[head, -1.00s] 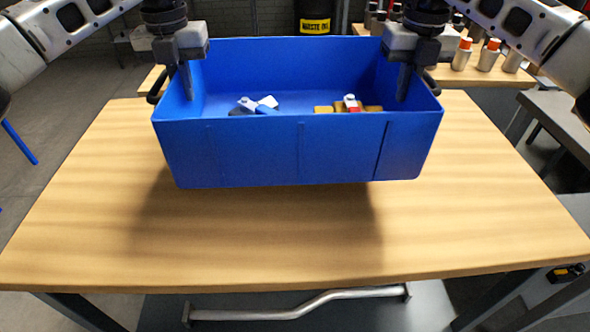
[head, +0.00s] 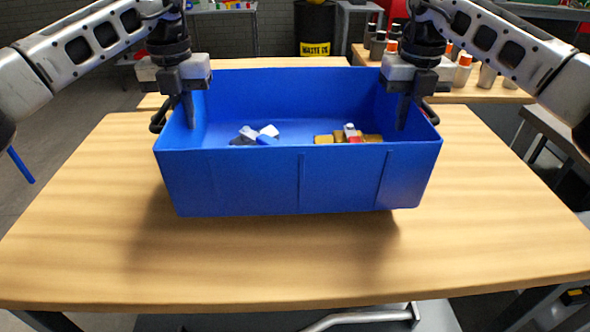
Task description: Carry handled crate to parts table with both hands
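The blue handled crate (head: 270,182) is held roughly level above the wooden table (head: 90,250), with its shadow on the top below it. Small white, blue, yellow and red parts lie inside it. Its black left handle (head: 158,118) and right handle (head: 431,114) show at the two ends. My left gripper (head: 188,108) is at the crate's left end with a finger inside the wall, and appears shut on the handle side. My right gripper (head: 404,108) is placed the same way at the right end. The outer fingers are mostly hidden.
A second wooden table behind carries several bottles with orange caps (head: 463,72). A black waste barrel (head: 314,30) stands at the back. A grey bench (head: 555,125) is at the right. The front part of the near tabletop is clear.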

